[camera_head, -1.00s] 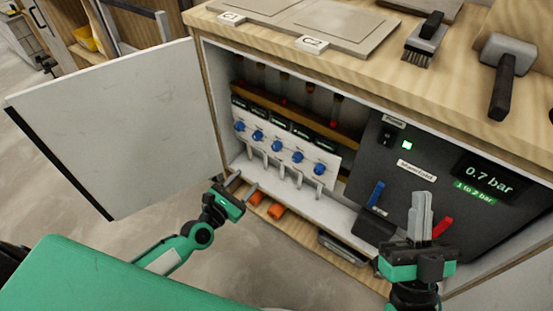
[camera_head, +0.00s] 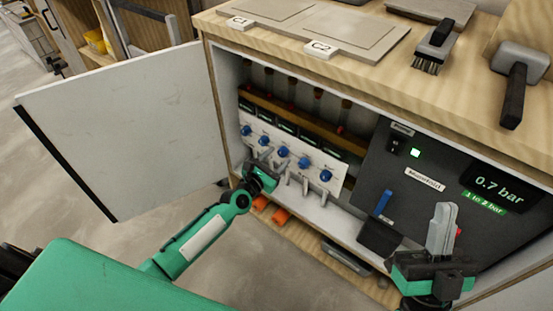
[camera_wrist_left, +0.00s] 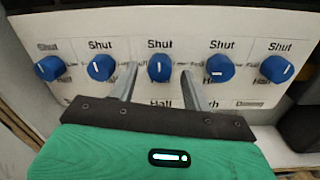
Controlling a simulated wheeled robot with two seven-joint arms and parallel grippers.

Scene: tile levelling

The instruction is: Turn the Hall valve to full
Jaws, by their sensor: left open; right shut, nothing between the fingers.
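The Hall valve is the middle blue knob (camera_wrist_left: 159,68) in a row on a white panel, with a "Hall" label below it. Its white mark points up to "Shut". It also shows in the head view (camera_head: 283,152). My left gripper (camera_wrist_left: 159,76) is open, its two fingers reaching toward the panel on either side of this knob. Whether they touch it I cannot tell. In the head view my left gripper (camera_head: 261,163) is in front of the panel's lower left part. My right gripper (camera_head: 443,226) is shut and empty in front of the dark manifold panel.
Other blue knobs sit on both sides, including one to the right (camera_wrist_left: 220,67). The open white cabinet door (camera_head: 125,130) stands left. The manifold display (camera_head: 494,184) reads 0.7 bar, with "1 to 2 bar" below. A blue lever (camera_head: 383,203) is left of my right gripper.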

